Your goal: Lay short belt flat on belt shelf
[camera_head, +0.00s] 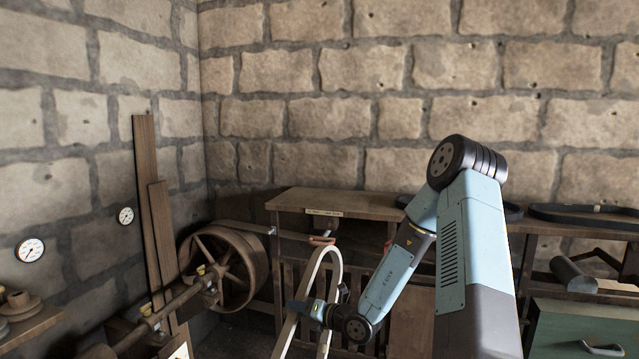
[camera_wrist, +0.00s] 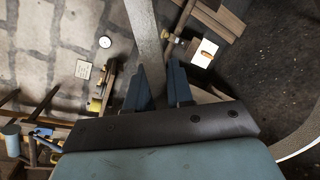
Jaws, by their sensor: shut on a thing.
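A pale cream belt loop (camera_head: 335,262) hangs upright in a tall, narrow arch in front of the wooden bench. My gripper (camera_head: 311,312) is shut on it at the lower left side of the loop. In the wrist view the belt (camera_wrist: 146,32) runs up from between the two fingers of my gripper (camera_wrist: 160,85), and a curved part of it shows at the right edge. Its lowest part is cut off in the head view. A wooden shelf (camera_head: 527,226) at the right carries dark belts lying flat. The bench top (camera_head: 300,195) behind the loop bears a small label that I cannot read.
A dark belt (camera_head: 590,214) lies at the far right of the shelf. A large spoked wheel (camera_head: 225,267) on a shaft stands left of the held belt. Planks (camera_head: 146,200) lean on the wall. A green box (camera_head: 580,330) and a grey cylinder (camera_head: 572,273) are at lower right.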

